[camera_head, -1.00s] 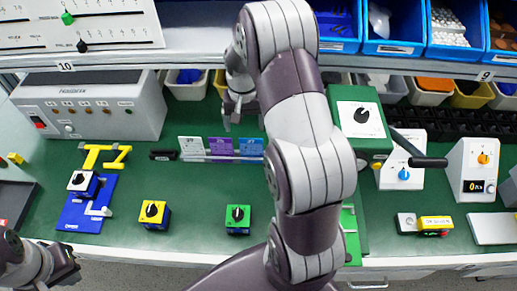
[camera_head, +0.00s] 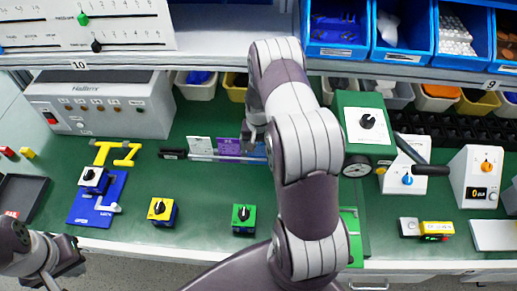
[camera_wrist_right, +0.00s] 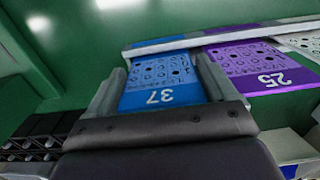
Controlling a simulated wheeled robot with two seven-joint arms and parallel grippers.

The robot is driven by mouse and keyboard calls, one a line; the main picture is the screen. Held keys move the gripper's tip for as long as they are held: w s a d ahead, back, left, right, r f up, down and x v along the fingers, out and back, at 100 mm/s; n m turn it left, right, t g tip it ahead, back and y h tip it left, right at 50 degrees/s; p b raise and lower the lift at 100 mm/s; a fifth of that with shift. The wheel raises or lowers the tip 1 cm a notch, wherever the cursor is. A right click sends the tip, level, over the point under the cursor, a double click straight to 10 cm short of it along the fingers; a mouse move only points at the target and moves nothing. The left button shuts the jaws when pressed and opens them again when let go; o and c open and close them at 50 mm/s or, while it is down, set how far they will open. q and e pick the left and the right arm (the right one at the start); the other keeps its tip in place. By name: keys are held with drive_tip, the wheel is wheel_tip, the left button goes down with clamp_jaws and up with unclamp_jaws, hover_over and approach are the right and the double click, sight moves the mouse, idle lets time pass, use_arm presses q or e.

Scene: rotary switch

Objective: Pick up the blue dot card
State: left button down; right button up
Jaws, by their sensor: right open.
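The blue dot card (camera_wrist_right: 155,92), marked 37, stands in a light rack (camera_head: 205,157) at the right end of a row of cards. My right gripper (camera_wrist_right: 160,78) is open, with one finger on each side of the blue card in the right wrist view; whether they touch it I cannot tell. In the head view my right arm hides most of the blue card (camera_head: 262,151). The purple card (camera_wrist_right: 262,70), marked 25, is beside it, then a white card (camera_head: 199,145). My left gripper (camera_head: 68,262) is at the lower left, away from the cards.
A green box with a dial (camera_head: 367,125) stands just right of my right arm. A black handle (camera_head: 172,153) lies left of the rack. Yellow (camera_head: 162,210) and green (camera_head: 243,217) switch blocks stand in front. Bins (camera_head: 400,35) line the back.

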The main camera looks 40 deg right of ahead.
drive_tip(key=c, duration=0.7)
drive_tip(key=shift+r, duration=0.2)
